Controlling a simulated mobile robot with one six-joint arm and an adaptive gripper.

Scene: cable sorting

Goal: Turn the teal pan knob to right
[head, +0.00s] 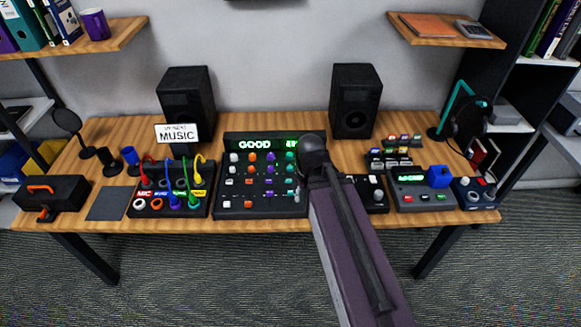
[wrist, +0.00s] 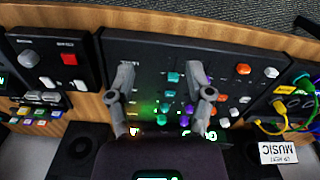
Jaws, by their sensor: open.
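The black mixer (head: 222,211) stands mid-table with columns of white, orange, purple and teal controls. Its teal column (head: 290,168) is at the right, partly beside my arm. In the wrist view the teal controls (wrist: 172,77) form a column between and beyond the fingers, with another teal one (wrist: 170,95) behind. I cannot tell which is the pan knob or which way its pointer faces. My gripper (wrist: 160,76) is open and empty over the mixer's right part, one finger on each side of the teal column. Whether the fingers touch the panel is unclear.
A cable box (head: 150,212) with colored plugs stands left of the mixer. A small black panel (head: 377,197) sits close on the right, then a grey device (head: 420,200) with a blue block (head: 438,177). Two speakers (head: 187,100) stand behind.

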